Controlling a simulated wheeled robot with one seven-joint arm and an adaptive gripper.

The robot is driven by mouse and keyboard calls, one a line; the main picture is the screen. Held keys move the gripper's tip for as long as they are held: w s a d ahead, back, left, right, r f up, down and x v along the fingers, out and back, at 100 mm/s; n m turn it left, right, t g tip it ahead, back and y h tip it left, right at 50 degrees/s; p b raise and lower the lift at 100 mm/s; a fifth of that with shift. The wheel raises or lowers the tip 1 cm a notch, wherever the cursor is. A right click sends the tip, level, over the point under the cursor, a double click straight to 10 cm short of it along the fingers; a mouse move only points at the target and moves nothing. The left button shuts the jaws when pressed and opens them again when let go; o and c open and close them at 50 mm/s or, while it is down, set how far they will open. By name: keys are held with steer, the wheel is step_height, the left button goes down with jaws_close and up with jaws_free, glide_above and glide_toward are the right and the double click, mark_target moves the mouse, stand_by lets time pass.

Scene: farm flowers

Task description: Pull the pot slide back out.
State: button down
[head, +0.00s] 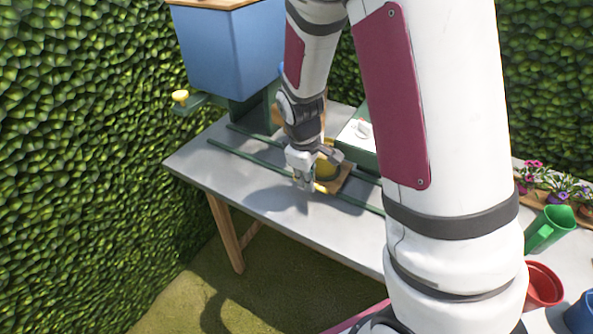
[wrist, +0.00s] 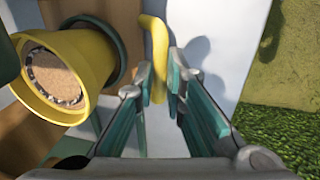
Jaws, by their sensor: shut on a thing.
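The pot slide is a wooden board (head: 342,182) on the grey table between two green rails, and its wood also shows in the wrist view (wrist: 128,16). A yellow pot (wrist: 82,62) filled with brown soil stands in a dark green ring on it; the pot is partly hidden behind my gripper in the head view (head: 327,168). A yellow handle (wrist: 158,38) sticks out from the slide's edge. My gripper (wrist: 161,88) is shut on this handle, with a finger on each side. In the head view my gripper (head: 303,180) is low over the table at the slide's near side.
A blue hopper (head: 228,50) stands at the back left, with a yellow-knobbed lever (head: 180,97) beside it. A green box (head: 360,150) with a white top is behind the slide. The table's front left is clear.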

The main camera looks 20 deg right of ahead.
steer(key=c, duration=1.7)
jaws_free()
steer(key=shift+o, duration=0.2)
steer(key=shift+r, duration=0.15)
step_height(320, 180, up, 12)
steer(key=s+a, duration=0.1)
steer(key=shift+s+a+f, duration=0.15)
steer(key=shift+a+f, duration=0.1)
steer(key=shift+a, duration=0.15)
